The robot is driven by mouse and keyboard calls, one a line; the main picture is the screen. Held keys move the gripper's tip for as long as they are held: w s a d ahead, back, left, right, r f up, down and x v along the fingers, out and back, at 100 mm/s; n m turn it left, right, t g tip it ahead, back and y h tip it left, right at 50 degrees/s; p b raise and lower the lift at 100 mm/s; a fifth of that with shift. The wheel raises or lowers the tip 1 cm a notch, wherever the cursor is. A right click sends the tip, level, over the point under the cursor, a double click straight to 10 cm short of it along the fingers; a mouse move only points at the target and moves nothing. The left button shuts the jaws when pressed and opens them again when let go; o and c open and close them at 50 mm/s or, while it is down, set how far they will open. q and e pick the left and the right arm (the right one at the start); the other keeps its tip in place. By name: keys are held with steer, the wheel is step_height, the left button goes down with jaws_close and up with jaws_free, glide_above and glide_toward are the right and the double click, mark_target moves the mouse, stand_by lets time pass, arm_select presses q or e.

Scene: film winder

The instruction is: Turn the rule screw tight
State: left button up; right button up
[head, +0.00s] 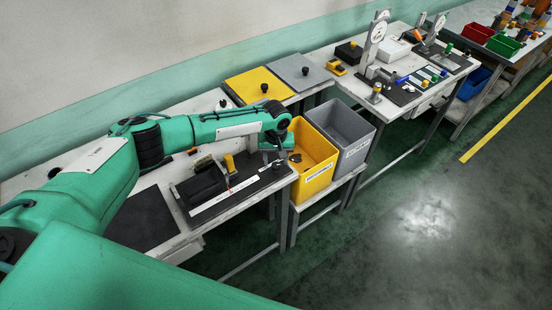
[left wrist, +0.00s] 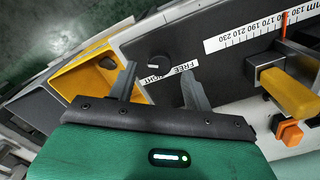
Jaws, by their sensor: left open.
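The rule screw is a black round knob (left wrist: 155,66) on the dark fixture in the left wrist view, beside a white label reading FREE and, partly covered, what looks like TIGHT. My left gripper (left wrist: 158,71) is open, with one finger on each side of the knob in the picture. I cannot tell whether the fingers touch it or how far above it they are. In the head view my left gripper (head: 278,158) is over the right end of the fixture (head: 258,181). The white rule (head: 222,198) runs along its front; its scale (left wrist: 262,30) shows in the wrist view.
A yellow handle (left wrist: 288,92) and an orange block (left wrist: 290,132) stand right of the gripper in the wrist view. A yellow bin (head: 318,181) and a grey bin (head: 354,153) adjoin the bench's right end. Other benches stand further right; the floor is clear.

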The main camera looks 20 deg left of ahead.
arm_select(q)
steer(key=shift+f, duration=1)
steer(key=c, duration=1)
steer(key=shift+o, duration=0.2)
